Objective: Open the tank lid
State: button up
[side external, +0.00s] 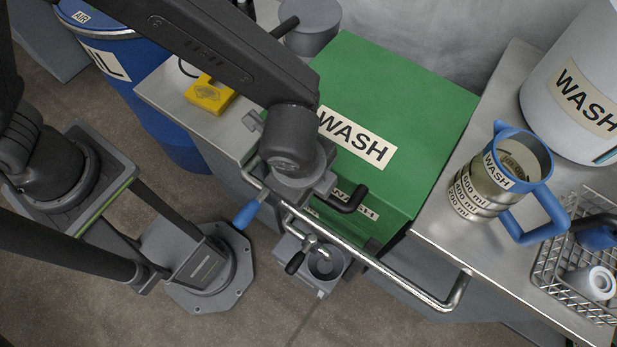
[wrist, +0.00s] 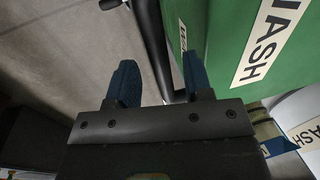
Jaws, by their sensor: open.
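The green tank (side external: 395,90) is a box with a flat green top and WASH labels on its top and front. The top lies flat and looks shut. A black bar handle (side external: 350,198) sticks out at the tank's front edge, beside my gripper. My gripper (side external: 262,205) is at the tank's front left corner, by the metal rail. One blue finger shows there; the other is hidden behind the wrist. In the wrist view my gripper (wrist: 158,72) is open, its blue fingers apart. A dark bar (wrist: 151,45) shows in the gap between them; I cannot tell whether they touch it.
A bent metal rail (side external: 375,262) runs along the bench front, with a small valve fitting (side external: 322,262) below. A blue-handled measuring jug (side external: 492,180), a wire basket (side external: 570,265) and a white WASH container (side external: 560,60) stand right. A blue drum (side external: 125,60) stands left.

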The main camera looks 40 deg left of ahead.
jog(key=shift+w+f, duration=0.1)
jog(key=shift+f, duration=0.35)
grip_shut()
dwell(0.3)
